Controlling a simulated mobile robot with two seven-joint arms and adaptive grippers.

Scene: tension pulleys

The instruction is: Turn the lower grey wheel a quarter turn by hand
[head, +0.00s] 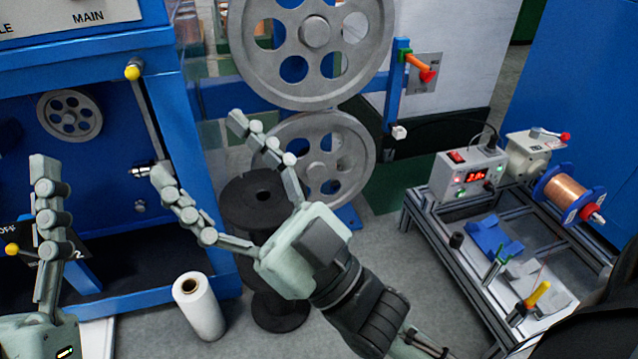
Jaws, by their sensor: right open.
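The lower grey wheel (361,160) is a spoked wheel with round openings, below the larger upper grey wheel (315,33). My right gripper (198,147) is open, with its palm below the lower wheel in the picture. One finger overlaps the left part of that wheel and hides some of its rim and spokes. The other finger reaches further left, towards the blue frame. I see nothing between the fingers. I cannot tell whether a finger touches the wheel. My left gripper (48,220) is at the lower left, partly out of view, with one finger pointing up.
A blue machine frame (205,165) with yellow-knobbed levers stands left. A black spool (285,312) and a white roll (200,305) stand on the floor under my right gripper. A metal-framed bench (440,250) with a copper wire spool (566,194) stands right.

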